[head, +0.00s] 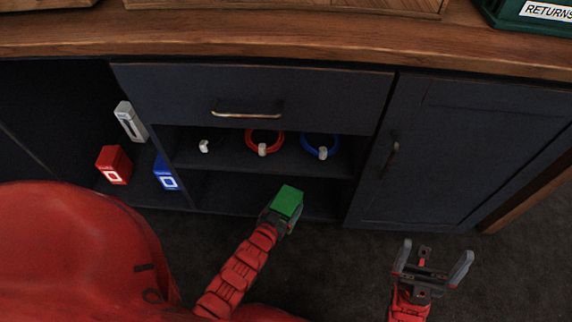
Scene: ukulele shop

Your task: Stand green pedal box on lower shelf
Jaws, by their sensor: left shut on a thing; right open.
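The green pedal box (287,202) is in my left gripper (281,216), which is shut on it. The box is in front of the lower shelf (236,194) of the dark cabinet's open middle section, and hides part of that shelf. Whether the box touches the shelf cannot be told. My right gripper (432,267) is open and empty over the dark floor, in front of the closed right door.
Red (264,141) and blue (321,146) coiled cables and a dark one (204,146) lie on the upper shelf. A red box (114,165), blue box (165,173) and grey thing (130,121) are at left. The drawer (249,98) above is shut.

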